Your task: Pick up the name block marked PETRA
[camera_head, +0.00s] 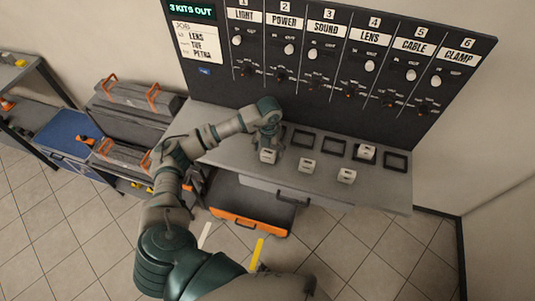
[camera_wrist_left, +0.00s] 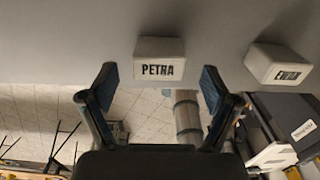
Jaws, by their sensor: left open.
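The white block marked PETRA (camera_wrist_left: 158,70) sits on the grey worktop near its front edge, centred beyond my fingertips in the left wrist view. My left gripper (camera_wrist_left: 157,85) is open, with one finger on each side of the view and nothing between them. In the head view my left gripper (camera_head: 269,142) is low over the worktop, just behind the leftmost white block (camera_head: 268,157), which appears to be PETRA. A second marked block (camera_wrist_left: 280,64) stands to the right in the wrist view; its name is hard to read. My right gripper is not in view.
Two more white blocks (camera_head: 307,166) (camera_head: 346,176) stand along the worktop (camera_head: 385,190), and another (camera_head: 366,152) sits at a dark frame. Empty dark frames (camera_head: 333,148) line the back. A black panel (camera_head: 330,70) with knobs rises behind. An orange-trimmed drawer (camera_head: 248,222) is below.

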